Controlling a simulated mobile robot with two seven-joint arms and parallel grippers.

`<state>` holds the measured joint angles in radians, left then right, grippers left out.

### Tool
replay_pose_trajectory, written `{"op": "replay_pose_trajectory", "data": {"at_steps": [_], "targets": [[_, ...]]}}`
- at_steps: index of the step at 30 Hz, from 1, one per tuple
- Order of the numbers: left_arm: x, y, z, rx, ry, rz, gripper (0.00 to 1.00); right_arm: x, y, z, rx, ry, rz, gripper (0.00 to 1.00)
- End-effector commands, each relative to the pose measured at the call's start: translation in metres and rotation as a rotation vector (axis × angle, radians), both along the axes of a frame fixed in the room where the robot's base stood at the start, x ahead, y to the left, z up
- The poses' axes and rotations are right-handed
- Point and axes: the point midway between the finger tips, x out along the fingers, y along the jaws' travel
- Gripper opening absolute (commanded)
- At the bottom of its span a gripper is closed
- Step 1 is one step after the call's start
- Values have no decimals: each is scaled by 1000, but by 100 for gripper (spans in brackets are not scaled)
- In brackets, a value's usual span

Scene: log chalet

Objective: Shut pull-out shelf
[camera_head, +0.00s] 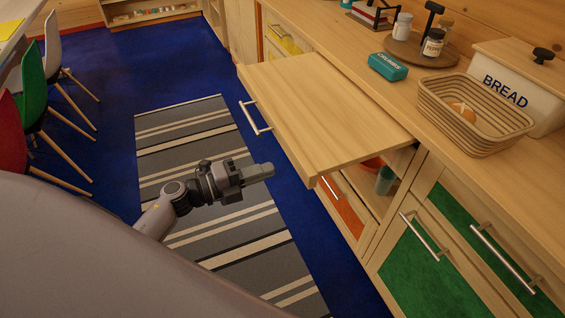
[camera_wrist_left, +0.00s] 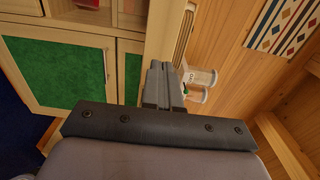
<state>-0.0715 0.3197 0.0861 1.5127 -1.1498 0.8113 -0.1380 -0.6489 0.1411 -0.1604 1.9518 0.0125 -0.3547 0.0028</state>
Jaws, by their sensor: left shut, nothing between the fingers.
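The pull-out shelf (camera_head: 322,112) is a flat light-wood board sticking out from under the counter in the head view. A metal bar handle (camera_head: 255,117) sits on its front edge. My left gripper (camera_head: 269,170) is shut and empty, in front of the shelf's front edge and nearer to me than the handle; I see no contact. In the left wrist view the shut fingers (camera_wrist_left: 163,85) point ahead toward the wooden furniture. My right gripper is in neither view.
The counter (camera_head: 345,55) holds a bread box (camera_head: 512,88), a basket (camera_head: 470,112), a teal box (camera_head: 388,67) and jars. Below are green cabinet doors (camera_head: 432,275) with bar handles. Chairs (camera_head: 33,85) stand at the left. The striped rug (camera_head: 185,135) is clear.

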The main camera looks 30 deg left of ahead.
Motion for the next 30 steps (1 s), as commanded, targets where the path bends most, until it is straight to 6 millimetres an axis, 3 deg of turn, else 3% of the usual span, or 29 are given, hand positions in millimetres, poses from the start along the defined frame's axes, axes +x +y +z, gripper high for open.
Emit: {"op": "replay_pose_trajectory", "data": {"at_steps": [9, 30], "targets": [[34, -29, 1, -2, 1, 0, 0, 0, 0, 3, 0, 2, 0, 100], [46, -40, -1, 0, 0, 0, 0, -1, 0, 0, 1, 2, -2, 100]]}}
